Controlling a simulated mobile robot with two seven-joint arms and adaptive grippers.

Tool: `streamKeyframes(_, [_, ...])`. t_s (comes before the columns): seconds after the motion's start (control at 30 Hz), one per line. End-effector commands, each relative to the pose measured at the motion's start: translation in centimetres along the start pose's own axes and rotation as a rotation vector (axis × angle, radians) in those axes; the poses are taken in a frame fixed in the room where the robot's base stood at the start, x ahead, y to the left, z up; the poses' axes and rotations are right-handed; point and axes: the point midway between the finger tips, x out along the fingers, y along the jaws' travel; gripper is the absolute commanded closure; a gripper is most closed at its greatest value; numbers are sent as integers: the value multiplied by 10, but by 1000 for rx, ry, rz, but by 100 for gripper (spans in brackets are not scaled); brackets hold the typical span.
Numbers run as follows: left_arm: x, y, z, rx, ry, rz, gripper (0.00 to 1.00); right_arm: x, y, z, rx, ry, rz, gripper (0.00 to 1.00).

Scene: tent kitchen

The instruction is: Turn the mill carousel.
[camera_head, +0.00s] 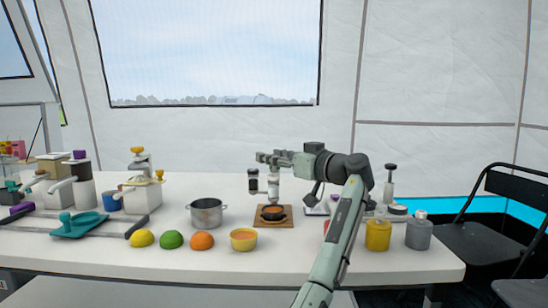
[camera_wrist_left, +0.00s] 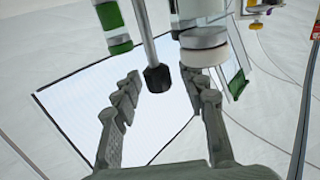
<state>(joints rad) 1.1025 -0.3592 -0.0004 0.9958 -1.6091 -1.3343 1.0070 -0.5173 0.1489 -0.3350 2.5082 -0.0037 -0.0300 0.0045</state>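The mill carousel shows in the head view as a dark mill (camera_head: 253,181) and a pale mill (camera_head: 273,187) near the wooden board; its frame is mostly hidden by my left gripper (camera_head: 264,157). In the left wrist view, a grey rod with a black end (camera_wrist_left: 157,78) appears between the spread fingers of my left gripper (camera_wrist_left: 160,84). A green-banded mill (camera_wrist_left: 113,22) is left of the rod, and a pale round mill (camera_wrist_left: 204,46) is right of it. The left gripper is open; I cannot tell whether a finger touches anything. My right gripper is not in view.
A steel pot (camera_head: 207,212), yellow bowl (camera_head: 243,239) and several fruits stand to the left. Yellow (camera_head: 378,234) and grey (camera_head: 418,233) bottles stand right of my arm.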

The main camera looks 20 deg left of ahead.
Motion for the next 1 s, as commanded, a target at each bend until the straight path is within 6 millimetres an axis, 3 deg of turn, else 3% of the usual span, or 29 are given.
streamKeyframes(0.27, [0,0,-6,-1,2,1,58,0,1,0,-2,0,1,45])
streamKeyframes(0.7, [0,0,-82,-2,3,-1,58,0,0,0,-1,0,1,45])
streamKeyframes(1.0, [0,0,-100,0,0,0,58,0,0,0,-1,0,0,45])
